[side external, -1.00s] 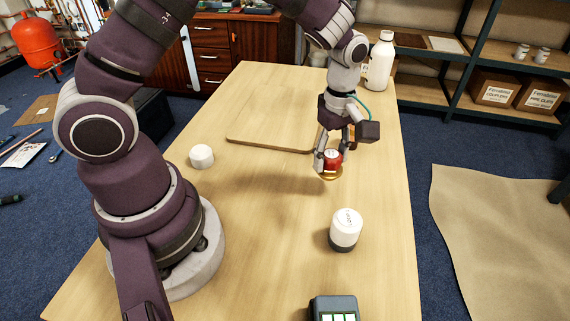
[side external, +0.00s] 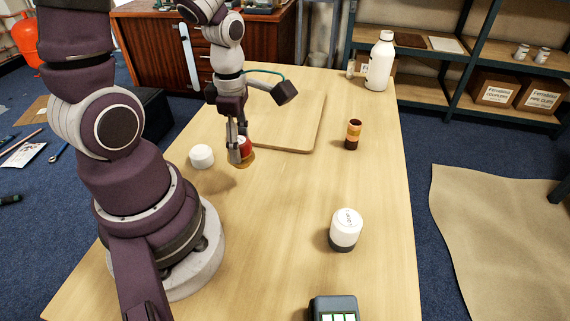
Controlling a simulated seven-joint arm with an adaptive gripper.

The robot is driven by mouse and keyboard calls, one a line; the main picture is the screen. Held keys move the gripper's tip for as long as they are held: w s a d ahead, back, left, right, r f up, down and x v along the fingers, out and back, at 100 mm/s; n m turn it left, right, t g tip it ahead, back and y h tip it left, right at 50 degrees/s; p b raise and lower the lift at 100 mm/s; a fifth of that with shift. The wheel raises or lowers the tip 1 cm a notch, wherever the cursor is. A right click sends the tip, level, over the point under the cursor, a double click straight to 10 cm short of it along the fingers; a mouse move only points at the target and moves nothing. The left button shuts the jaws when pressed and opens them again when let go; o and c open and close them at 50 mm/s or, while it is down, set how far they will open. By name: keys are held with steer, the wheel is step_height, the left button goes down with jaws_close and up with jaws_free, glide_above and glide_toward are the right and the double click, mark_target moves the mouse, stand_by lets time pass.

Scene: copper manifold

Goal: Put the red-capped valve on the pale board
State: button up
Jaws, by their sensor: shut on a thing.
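The red-capped valve (side external: 244,146) has a red top and a brassy lower part. My gripper (side external: 238,150) is shut on it and holds it upright, apparently a little above the table. In the picture it sits at the front left corner of the pale board (side external: 296,128), and I cannot tell whether it is over the board's edge or just in front of it. The board lies flat on the table, and its left part is partly hidden by my arm. The visible part of its top is bare.
A white round piece (side external: 202,156) stands just left of the valve. A brown and amber cylinder (side external: 353,134) stands right of the board. A white-topped pot (side external: 346,229), a white bottle (side external: 380,62) and a device (side external: 334,309) are on the table (side external: 280,235). The table's middle is clear.

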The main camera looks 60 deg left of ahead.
steer(key=s+a+n, duration=0.1)
steer(key=a+n, duration=0.4)
steer(key=n, duration=0.1)
glide_above(263, 124)
steer(key=shift+f, duration=2.2)
steer(key=shift+f, duration=0.1)
steer(key=o, duration=1.2)
